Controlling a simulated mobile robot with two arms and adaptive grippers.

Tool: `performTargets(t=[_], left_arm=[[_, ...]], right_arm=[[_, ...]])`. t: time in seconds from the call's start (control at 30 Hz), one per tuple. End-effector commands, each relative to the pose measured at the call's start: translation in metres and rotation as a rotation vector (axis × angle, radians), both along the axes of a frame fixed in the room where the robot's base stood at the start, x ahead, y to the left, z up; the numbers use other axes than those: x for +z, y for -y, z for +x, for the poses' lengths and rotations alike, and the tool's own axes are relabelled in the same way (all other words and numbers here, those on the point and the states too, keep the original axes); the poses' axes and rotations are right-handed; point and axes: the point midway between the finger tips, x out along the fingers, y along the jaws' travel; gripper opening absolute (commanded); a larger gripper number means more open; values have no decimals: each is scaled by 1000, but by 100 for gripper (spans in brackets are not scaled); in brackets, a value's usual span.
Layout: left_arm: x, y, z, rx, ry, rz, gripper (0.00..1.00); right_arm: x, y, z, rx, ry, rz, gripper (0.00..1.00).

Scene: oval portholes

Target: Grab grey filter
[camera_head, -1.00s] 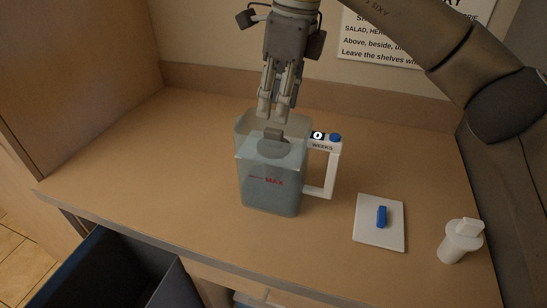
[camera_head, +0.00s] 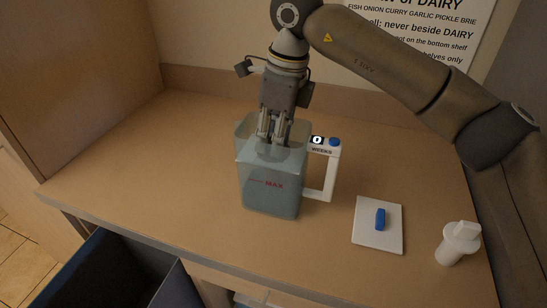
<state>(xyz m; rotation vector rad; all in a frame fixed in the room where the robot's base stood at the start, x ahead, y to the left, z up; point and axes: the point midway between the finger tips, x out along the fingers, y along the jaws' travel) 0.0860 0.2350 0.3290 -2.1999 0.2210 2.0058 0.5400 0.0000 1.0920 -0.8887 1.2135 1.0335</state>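The grey filter (camera_head: 271,151) sits in the top of a clear water pitcher (camera_head: 270,190) and shows dimly through its wall. The pitcher stands upright on the counter, with a red MAX mark and a white handle at its right. My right gripper (camera_head: 273,140) points down into the pitcher's open top, with its fingertips at the filter's raised grip. The fingers cover the grip, and I cannot tell whether they are closed on it. My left gripper is not in view.
A white board (camera_head: 378,238) with a blue piece (camera_head: 380,219) lies right of the pitcher. The counter left of the pitcher is clear.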

Motion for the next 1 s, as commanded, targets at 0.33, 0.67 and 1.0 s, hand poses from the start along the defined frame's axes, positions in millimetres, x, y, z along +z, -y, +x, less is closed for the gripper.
performTargets(t=[0.33, 0.67, 1.0], left_arm=[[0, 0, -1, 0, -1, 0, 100], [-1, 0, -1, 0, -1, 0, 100], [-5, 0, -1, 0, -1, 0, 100]], right_arm=[[0, 0, 0, 0, 0, 0, 0], [7, 0, 0, 0, 2, 0, 0], [71, -1, 1, -2, 4, 1, 0]])
